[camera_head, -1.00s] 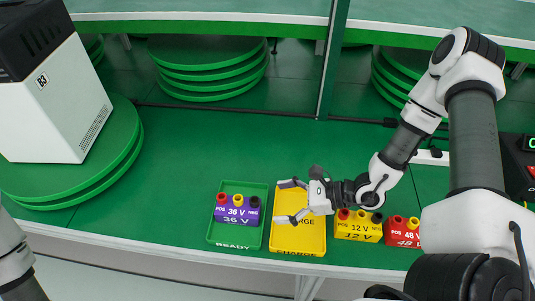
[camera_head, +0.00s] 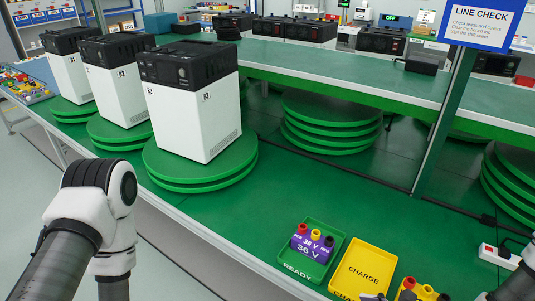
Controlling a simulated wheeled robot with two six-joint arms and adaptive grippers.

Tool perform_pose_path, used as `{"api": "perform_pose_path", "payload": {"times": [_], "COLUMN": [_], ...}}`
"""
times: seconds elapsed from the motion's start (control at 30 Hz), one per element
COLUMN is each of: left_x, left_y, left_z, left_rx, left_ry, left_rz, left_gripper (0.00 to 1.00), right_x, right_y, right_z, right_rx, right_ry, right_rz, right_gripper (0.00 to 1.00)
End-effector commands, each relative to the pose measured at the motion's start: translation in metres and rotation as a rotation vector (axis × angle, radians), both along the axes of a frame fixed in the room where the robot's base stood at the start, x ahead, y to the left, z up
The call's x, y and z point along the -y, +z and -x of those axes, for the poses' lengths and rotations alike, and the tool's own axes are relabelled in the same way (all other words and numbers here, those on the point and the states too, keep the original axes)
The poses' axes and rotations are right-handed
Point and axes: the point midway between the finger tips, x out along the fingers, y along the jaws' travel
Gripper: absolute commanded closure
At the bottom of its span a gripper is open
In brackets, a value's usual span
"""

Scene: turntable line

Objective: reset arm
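My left arm (camera_head: 95,215) comes in at the lower left, and its gripper is out of the picture. My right arm (camera_head: 518,285) shows only at the lower right edge. A grey tip, apparently of my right gripper (camera_head: 374,297), just enters at the bottom edge by the yellow CHARGE tray (camera_head: 365,268). The rest of that gripper is cut off, so I cannot tell its opening. The CHARGE tray looks empty in its visible part. The purple 36 V block (camera_head: 312,245) sits in the green READY tray (camera_head: 298,268).
A yellow block (camera_head: 412,292) is partly cut off at the bottom, right of the CHARGE tray. White-and-black units (camera_head: 195,105) stand on green turntables (camera_head: 215,170) at the left. A green post (camera_head: 445,125) and a power strip (camera_head: 497,256) are at the right.

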Motion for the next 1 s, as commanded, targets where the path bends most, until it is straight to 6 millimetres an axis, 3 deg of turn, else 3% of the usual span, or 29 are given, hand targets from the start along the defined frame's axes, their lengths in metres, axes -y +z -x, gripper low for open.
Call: {"api": "perform_pose_path", "payload": {"times": [0.27, 0.4, 0.5, 0.6, 0.67, 0.73, 0.8, 0.9, 1.0], "left_x": [0.000, 0.000, 0.000, 0.000, 0.000, 0.000, 0.000, 0.000, 0.000], "left_y": [-0.001, -0.001, -0.001, -0.001, -0.001, -0.001, -0.001, -0.001, -0.001], "left_z": [0.000, 0.000, 0.000, 0.000, 0.000, 0.000, 0.000, 0.000, 0.000], "left_rx": [0.000, 0.000, -0.001, 0.000, 0.000, 0.000, 0.000, 0.000, 0.000], "left_ry": [0.000, 0.000, 0.000, 0.000, 0.000, 0.000, 0.000, 0.000, 0.000], "left_rz": [0.000, 0.000, 0.000, 0.000, 0.000, 0.000, 0.000, 0.000, 0.000], "left_gripper": [0.42, 0.42, 0.42, 0.42, 0.42, 0.42, 0.42, 0.42, 0.42], "right_x": [-0.047, -0.052, -0.033, 0.017, 0.046, 0.061, 0.058, 0.047, 0.047], "right_y": [-0.020, -0.036, -0.052, -0.076, -0.093, -0.112, -0.123, -0.128, -0.128], "right_z": [0.077, 0.143, 0.201, 0.243, 0.238, 0.210, 0.176, 0.140, 0.140], "right_rx": [-0.058, -0.112, -0.137, -0.075, 0.051, 0.265, 0.478, 0.662, 0.662], "right_ry": [0.402, 0.724, 1.063, 1.510, 1.735, 1.886, 1.906, 1.840, 1.840], "right_rz": [0.064, 0.141, 0.251, 0.457, 0.613, 0.791, 0.937, 1.072, 1.072], "right_gripper": [0.09, 0.09, 0.09, 0.09, 0.09, 0.09, 0.09, 0.09, 0.09]}}
